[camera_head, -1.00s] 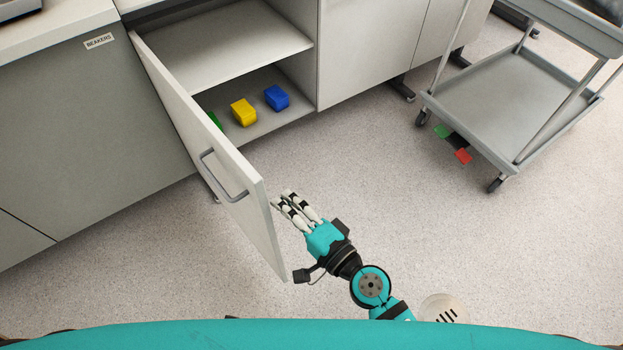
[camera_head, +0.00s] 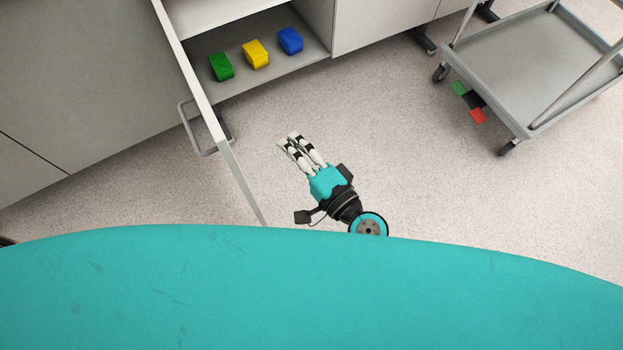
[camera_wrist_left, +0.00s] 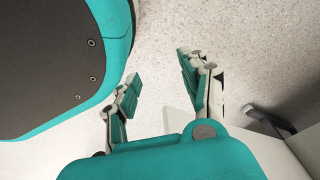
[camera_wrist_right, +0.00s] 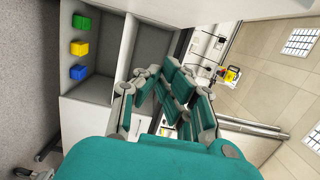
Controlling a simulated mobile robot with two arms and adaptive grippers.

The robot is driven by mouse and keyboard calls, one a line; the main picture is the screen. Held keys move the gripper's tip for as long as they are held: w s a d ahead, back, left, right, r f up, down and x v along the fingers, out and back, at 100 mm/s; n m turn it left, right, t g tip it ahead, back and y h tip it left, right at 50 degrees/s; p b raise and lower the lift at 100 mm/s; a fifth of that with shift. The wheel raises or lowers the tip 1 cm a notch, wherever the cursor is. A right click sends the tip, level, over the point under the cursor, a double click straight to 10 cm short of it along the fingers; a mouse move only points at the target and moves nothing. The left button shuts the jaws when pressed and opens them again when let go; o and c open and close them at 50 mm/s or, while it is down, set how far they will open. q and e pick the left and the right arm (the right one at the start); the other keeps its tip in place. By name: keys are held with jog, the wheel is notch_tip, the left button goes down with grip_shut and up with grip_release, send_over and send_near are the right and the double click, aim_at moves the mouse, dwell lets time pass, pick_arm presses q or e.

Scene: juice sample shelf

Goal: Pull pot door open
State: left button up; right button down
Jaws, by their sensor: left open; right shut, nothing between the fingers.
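The white cabinet door (camera_head: 207,99) stands wide open in the head view, swung out towards me. Its grey bar handle (camera_head: 188,130) is on the left face of the door. My right gripper (camera_head: 289,142) is shut and empty, to the right of the door and apart from it, over the floor in front of the open cabinet. It also shows in the right wrist view (camera_wrist_right: 168,75). My left gripper (camera_wrist_left: 160,80) is open and empty in the left wrist view. It is hidden in the head view. No pot is seen.
Green (camera_head: 221,67), yellow (camera_head: 255,54) and blue (camera_head: 291,40) blocks sit on the low cabinet shelf (camera_head: 240,81). A grey cart (camera_head: 530,75) stands at the right.

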pick_arm(q)
jog(key=w+d+r+b, duration=0.2)
jog(key=w+r, duration=0.3)
jog(key=r, duration=0.1)
jog(key=shift+w+r+t+b, duration=0.2)
jog(key=shift+w+t+b, duration=0.05)
jog(key=shift+t+b, duration=0.1)
pick_arm(e)
jog(key=s+d, duration=0.3)
jog(key=s, duration=0.6)
jog(key=shift+s+d, duration=0.15)
jog(key=shift+d, duration=0.05)
